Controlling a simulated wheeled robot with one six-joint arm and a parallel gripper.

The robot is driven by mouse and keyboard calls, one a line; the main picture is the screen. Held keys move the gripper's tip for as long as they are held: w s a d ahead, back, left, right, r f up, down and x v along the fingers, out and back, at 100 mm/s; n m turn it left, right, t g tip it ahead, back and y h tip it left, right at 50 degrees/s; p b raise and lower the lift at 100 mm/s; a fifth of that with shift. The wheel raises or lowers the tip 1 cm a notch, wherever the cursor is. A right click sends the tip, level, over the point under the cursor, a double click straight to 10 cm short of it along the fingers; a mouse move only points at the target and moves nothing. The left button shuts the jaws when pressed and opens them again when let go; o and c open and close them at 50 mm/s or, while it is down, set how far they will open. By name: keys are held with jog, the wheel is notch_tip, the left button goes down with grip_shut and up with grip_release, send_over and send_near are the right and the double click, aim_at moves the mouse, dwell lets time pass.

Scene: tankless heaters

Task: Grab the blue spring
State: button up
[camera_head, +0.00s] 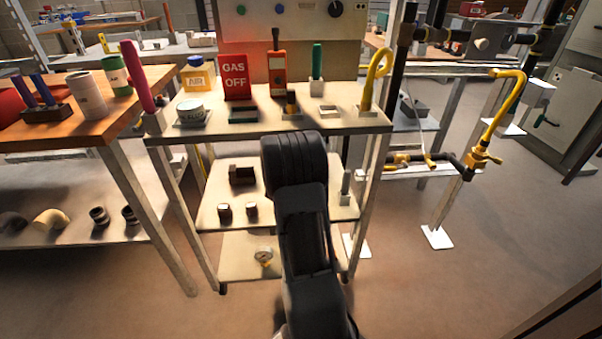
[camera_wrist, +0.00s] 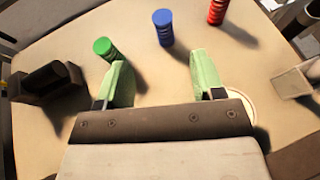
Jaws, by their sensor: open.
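The blue spring (camera_wrist: 163,27) stands as a small coiled cylinder on a cream surface at the top middle of the wrist view. My gripper (camera_wrist: 163,80) is open, with green fingers spread apart and nothing between them. The spring is beyond the fingertips, roughly in line with the gap, and not touched. A green spring (camera_wrist: 105,49) is left of it, close to the left finger. A red spring (camera_wrist: 216,12) is at the upper right. In the head view my dark arm reaches toward the cream shelf unit, and I cannot make out the gripper or the springs there.
In the wrist view, a dark bracket (camera_wrist: 47,82) sits at the left, a pale block (camera_wrist: 292,83) at the right, and a pale disc (camera_wrist: 241,104) partly behind the right finger. In the head view, the cream tabletop (camera_head: 225,126) bears a red gas sign (camera_head: 235,78) and tools above lower shelves.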

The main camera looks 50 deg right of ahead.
jog(key=b+x, duration=0.1)
jog(key=x, duration=0.6)
jog(key=shift+d+f, duration=0.1)
jog(key=b+x, duration=0.1)
jog(key=x, duration=0.3)
jog(key=shift+s+d+f+b, duration=0.1)
jog(key=shift+f+b, duration=0.15)
jog(key=shift+b, duration=0.05)
jog(key=shift+w+d+f, duration=0.15)
jog(key=shift+w+d, duration=0.15)
jog(key=shift+d, duration=0.15)
jog(key=c, duration=1)
